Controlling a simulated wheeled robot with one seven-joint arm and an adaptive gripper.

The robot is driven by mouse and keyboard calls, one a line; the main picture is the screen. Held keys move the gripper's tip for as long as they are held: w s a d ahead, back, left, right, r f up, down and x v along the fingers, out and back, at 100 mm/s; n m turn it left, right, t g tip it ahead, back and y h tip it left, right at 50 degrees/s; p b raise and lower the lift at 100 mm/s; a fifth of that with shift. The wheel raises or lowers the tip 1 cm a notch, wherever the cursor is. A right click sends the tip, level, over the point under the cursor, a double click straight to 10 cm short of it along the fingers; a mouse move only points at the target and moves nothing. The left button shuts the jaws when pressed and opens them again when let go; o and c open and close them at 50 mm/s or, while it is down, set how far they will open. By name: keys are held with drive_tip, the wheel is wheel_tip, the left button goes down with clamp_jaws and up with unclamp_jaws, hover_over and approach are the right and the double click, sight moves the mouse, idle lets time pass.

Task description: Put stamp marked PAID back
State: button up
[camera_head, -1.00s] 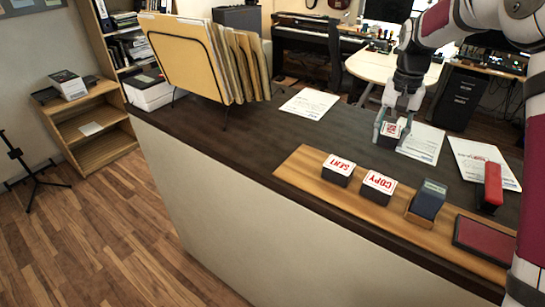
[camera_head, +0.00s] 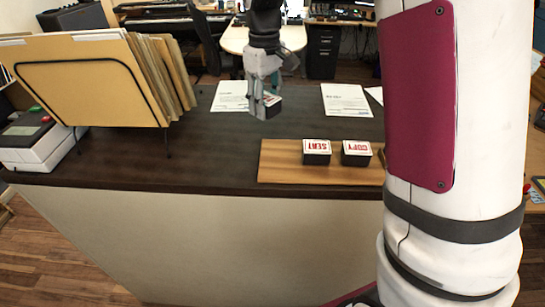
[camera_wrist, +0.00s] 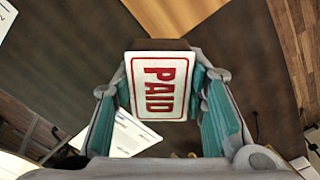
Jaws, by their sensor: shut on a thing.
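My gripper (camera_head: 264,104) is shut on the PAID stamp (camera_head: 270,101), a dark block with a white top. In the wrist view the stamp's white label (camera_wrist: 158,86) with red PAID lettering faces the camera, between the two fingers. The stamp is over the dark counter, behind the left end of the wooden board (camera_head: 280,163); its exact height is unclear. The SENT stamp (camera_head: 317,151) and the COPY stamp (camera_head: 356,153) stand side by side on the board. The board's left part is bare. Its right part is hidden behind my arm.
A rack of tan folders (camera_head: 95,85) stands on the counter at left, with a white card terminal (camera_head: 30,140) beside it. Papers (camera_head: 230,96) (camera_head: 346,100) lie farther back. The dark counter (camera_head: 200,150) is clear between rack and board.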

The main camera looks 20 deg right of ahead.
sight(276, 158)
drive_tip(key=s+r+n, duration=0.1)
drive_tip(key=s+n, duration=0.7)
drive_tip(key=f, duration=0.3)
drive_tip(key=f+p, duration=0.1)
drive_tip(key=f, duration=0.5)
drive_tip(key=shift+w+f, duration=0.2)
drive_tip(key=shift+w, duration=0.05)
drive_tip(key=o, duration=1.2)
drive_tip(key=shift+f, duration=0.15)
drive_tip(key=shift+c, duration=0.2)
